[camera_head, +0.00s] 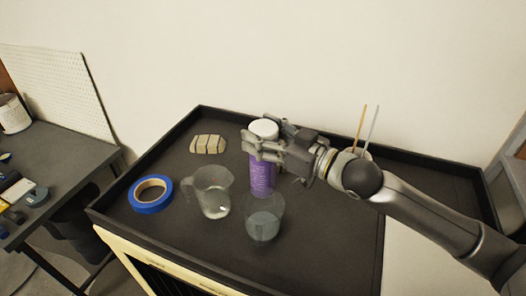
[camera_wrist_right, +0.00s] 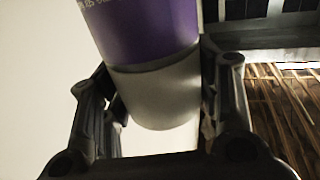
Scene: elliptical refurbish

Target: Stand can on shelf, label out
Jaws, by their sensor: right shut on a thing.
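A purple can (camera_head: 262,177) with a white cap stands roughly upright at the black tray top of a cabinet. My right gripper (camera_head: 262,147) is shut on its upper part, just under the cap, reaching in from the right. In the right wrist view the can (camera_wrist_right: 145,35) fills the upper middle, with its white end between the two fingers (camera_wrist_right: 160,100). Some pale lettering shows at the upper left of the can there. I cannot tell whether the can's bottom touches the tray. No shelf is clearly identifiable. My left gripper is not in view.
A clear pitcher (camera_head: 212,193) and a clear cup (camera_head: 264,221) stand close in front of the can. A blue tape roll (camera_head: 150,194) and a pale block (camera_head: 208,144) lie to the left. The tray's raised black rim (camera_head: 160,140) surrounds them. A dark table (camera_head: 60,165) stands at left.

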